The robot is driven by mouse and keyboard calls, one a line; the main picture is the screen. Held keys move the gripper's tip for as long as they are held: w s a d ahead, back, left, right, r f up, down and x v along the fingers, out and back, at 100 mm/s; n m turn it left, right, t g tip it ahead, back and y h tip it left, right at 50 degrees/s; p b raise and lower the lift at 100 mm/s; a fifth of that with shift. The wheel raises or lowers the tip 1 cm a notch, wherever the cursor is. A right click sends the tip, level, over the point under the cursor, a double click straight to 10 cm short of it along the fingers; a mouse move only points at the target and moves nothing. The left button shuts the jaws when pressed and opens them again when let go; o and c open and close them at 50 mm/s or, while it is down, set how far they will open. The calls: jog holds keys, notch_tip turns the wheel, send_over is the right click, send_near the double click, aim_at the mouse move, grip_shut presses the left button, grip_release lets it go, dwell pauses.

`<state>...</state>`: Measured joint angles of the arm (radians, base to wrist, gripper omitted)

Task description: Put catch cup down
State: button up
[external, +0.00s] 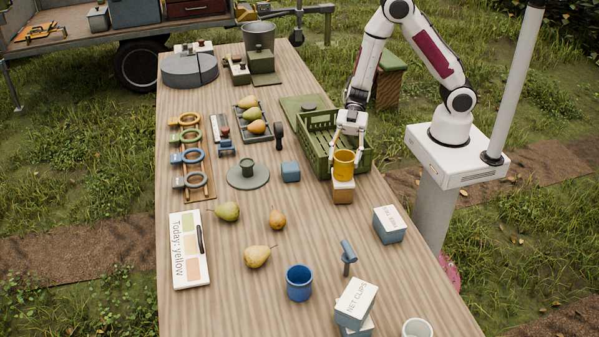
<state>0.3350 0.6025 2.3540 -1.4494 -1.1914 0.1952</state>
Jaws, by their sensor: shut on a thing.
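My gripper (348,146) points down at the right side of the table and is shut on a yellow cup (344,165). The cup is upright, just above or on a small tan box with a pale top (343,192); I cannot tell whether they touch. The fingers cover part of the cup's rim. A blue cup (299,284) stands nearer the front. A pale cup (417,329) is cut off by the bottom edge. A small dark green cup (247,166) stands on a round grey-green plate (262,182).
A green slatted crate (318,152) stands right behind and beside my gripper. A blue block (290,171), loose pears (257,256), a blue-handled tool (348,255) and labelled boxes (389,224) stand around. Bare tabletop (310,230) lies in front of the tan box.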

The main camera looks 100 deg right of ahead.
jog(key=shift+f, duration=0.15)
jog(key=o, duration=1)
jog(key=shift+d+r, duration=0.1)
jog(key=shift+r, duration=0.1)
jog(key=shift+v, duration=5.95)
